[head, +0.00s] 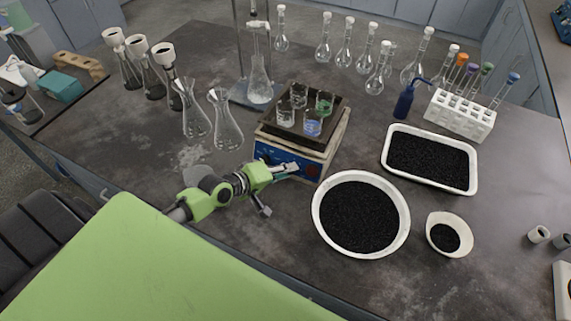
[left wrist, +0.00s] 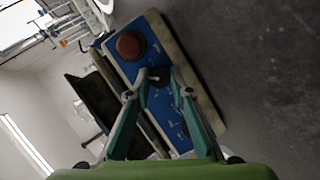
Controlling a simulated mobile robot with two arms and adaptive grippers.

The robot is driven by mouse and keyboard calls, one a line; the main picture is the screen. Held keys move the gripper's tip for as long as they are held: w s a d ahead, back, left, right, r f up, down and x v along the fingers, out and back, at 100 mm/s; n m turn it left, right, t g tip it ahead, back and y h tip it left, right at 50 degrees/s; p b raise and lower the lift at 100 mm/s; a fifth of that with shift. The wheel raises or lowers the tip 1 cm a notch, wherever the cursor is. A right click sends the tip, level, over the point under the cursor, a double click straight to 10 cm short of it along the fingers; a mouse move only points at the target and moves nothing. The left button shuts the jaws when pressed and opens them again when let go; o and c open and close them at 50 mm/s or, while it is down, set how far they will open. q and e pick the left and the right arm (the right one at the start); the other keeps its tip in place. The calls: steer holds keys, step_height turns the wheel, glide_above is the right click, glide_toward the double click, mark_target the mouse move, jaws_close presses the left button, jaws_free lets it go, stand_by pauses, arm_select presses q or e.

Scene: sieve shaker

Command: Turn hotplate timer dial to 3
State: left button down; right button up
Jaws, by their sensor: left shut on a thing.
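The hotplate (head: 333,140) stands in the middle of the bench with a blue front panel (head: 264,152) and several small beakers on its dark top. In the left wrist view the panel (left wrist: 150,22) runs diagonally, with a large red-brown knob (left wrist: 130,45) and a small dark dial (left wrist: 159,82). My left gripper (head: 292,168) is at the panel. In the left wrist view its fingertips (left wrist: 158,78) are shut on the dark dial, one on each side. The fingers hide part of it, and the panel's markings are too small to read. My right gripper is not in view.
Two empty conical flasks (head: 225,128) stand left of the hotplate. A round white bowl of black grains (head: 318,222) and a white tray (head: 476,165) are to its right. A blue bottle (head: 404,104) and a tube rack (head: 462,117) stand behind.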

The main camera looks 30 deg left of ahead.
arm_select(q)
steer(key=shift+r+m+p, duration=0.15)
steer(key=shift+m+p, duration=0.45)
steer(key=shift+p, duration=0.1)
steer(key=c, duration=1.8)
jaws_free()
steer(key=shift+d, duration=0.1)
steer(key=shift+w, duration=0.1)
steer(key=v, duration=1.1)
steer(key=shift+s+r, duration=0.3)
